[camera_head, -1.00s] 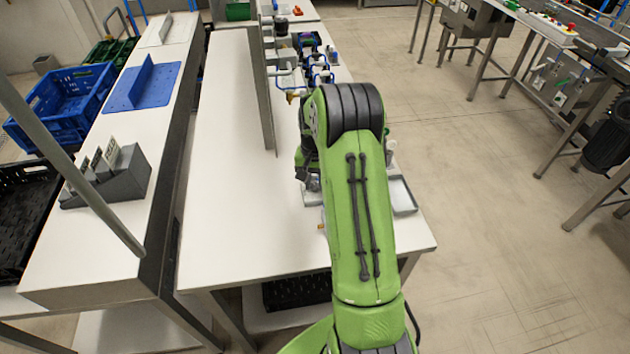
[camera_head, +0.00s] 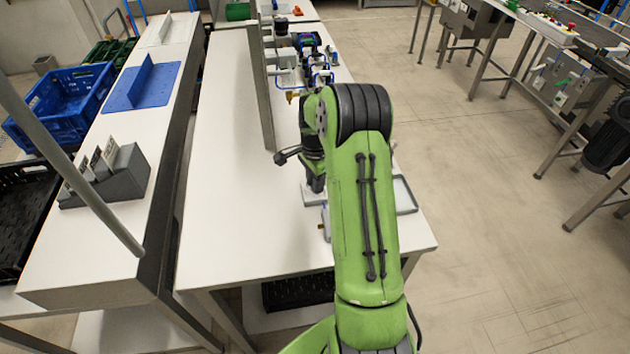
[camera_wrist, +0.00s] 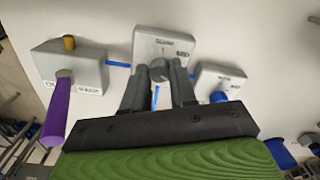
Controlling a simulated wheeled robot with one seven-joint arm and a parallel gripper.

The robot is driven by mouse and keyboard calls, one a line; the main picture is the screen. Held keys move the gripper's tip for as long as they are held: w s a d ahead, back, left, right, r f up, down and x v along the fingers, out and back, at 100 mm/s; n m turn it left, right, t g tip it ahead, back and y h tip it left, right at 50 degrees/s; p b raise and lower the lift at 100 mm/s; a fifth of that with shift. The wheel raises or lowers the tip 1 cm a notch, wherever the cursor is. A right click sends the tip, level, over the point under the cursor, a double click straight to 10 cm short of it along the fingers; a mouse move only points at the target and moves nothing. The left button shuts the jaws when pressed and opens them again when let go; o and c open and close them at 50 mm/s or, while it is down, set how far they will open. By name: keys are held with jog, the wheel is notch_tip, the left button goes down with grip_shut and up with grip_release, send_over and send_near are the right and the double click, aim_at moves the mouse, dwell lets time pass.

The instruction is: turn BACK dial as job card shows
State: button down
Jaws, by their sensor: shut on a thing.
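In the wrist view my gripper (camera_wrist: 160,80) is shut on a grey dial knob (camera_wrist: 159,68), one finger on each side. The knob sits on the front of a pale box (camera_wrist: 165,42) with small print above it and a small label at its right. I cannot tell from the print whether this is the BACK dial. In the head view my green arm hides the dial, and only the dark wrist shows beside it. The cards (camera_head: 108,151) stand in a grey holder (camera_head: 124,176) on the left bench; they are too small to read.
In the wrist view a grey box (camera_wrist: 86,64) with a purple handle (camera_wrist: 57,112) stands left, and a box with a blue knob (camera_wrist: 219,96) right. In the head view an upright panel (camera_head: 262,95) divides the table (camera_head: 225,220). A shallow tray (camera_head: 404,196) lies right.

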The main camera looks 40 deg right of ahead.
jog(key=shift+m, duration=0.6)
jog(key=c, duration=0.9)
grip_release()
notch_tip(320, 180, up, 16)
jog(key=p, duration=0.2)
jog(key=shift+p, duration=0.3)
jog(key=shift+f, duration=0.1)
